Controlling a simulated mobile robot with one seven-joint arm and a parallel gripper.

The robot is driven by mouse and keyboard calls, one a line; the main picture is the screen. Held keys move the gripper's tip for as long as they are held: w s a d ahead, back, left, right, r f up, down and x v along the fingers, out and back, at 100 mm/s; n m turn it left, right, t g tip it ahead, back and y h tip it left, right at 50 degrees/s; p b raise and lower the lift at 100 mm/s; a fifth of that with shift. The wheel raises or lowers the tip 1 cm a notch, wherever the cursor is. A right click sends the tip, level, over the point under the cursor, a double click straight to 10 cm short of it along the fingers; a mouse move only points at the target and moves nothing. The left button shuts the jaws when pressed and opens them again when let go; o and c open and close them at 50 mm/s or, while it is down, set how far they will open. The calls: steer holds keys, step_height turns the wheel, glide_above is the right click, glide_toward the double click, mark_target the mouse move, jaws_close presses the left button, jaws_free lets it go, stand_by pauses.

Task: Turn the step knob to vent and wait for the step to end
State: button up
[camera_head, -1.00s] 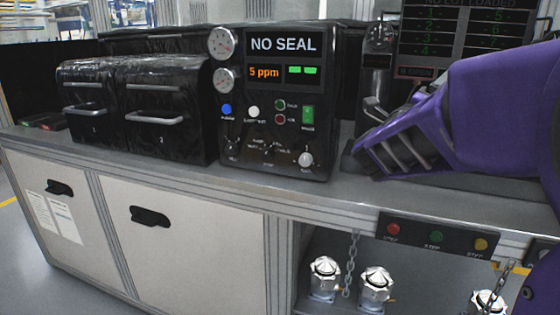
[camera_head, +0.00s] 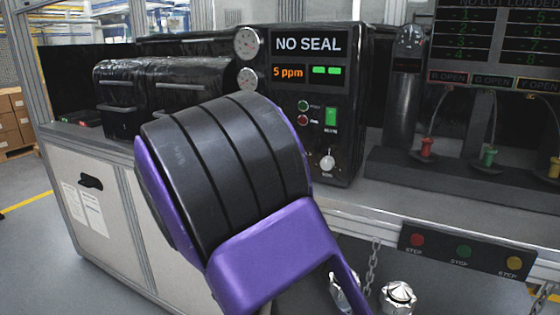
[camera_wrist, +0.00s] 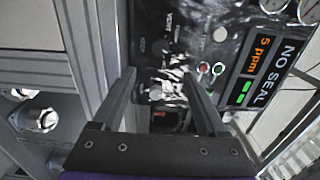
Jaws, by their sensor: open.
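The black control box (camera_head: 361,60) stands on the bench, its screen (camera_head: 308,43) reading "NO SEAL" with "5 ppm" below. My purple and black arm hides the lower left of its face in the head view, including the step knob's place. In the wrist view the panel appears turned sideways. My gripper (camera_wrist: 159,73) is open, its two fingers pointing at the lower panel with nothing gripped. A dark, glare-streaked knob area (camera_wrist: 163,56) lies just beyond the fingertips; the step knob's pointer setting is unreadable.
Two gauges (camera_head: 247,43) sit at the box's upper left. Black lidded units (camera_head: 120,82) stand left. A rack with coloured plugs (camera_head: 488,155) is at right. A button strip (camera_head: 462,250) fronts the bench.

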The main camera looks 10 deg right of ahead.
steer(key=x, duration=1.3)
steer(key=shift+w+d, duration=0.15)
steer(key=shift+w, duration=0.05)
steer(key=shift+c, duration=0.2)
jaws_close()
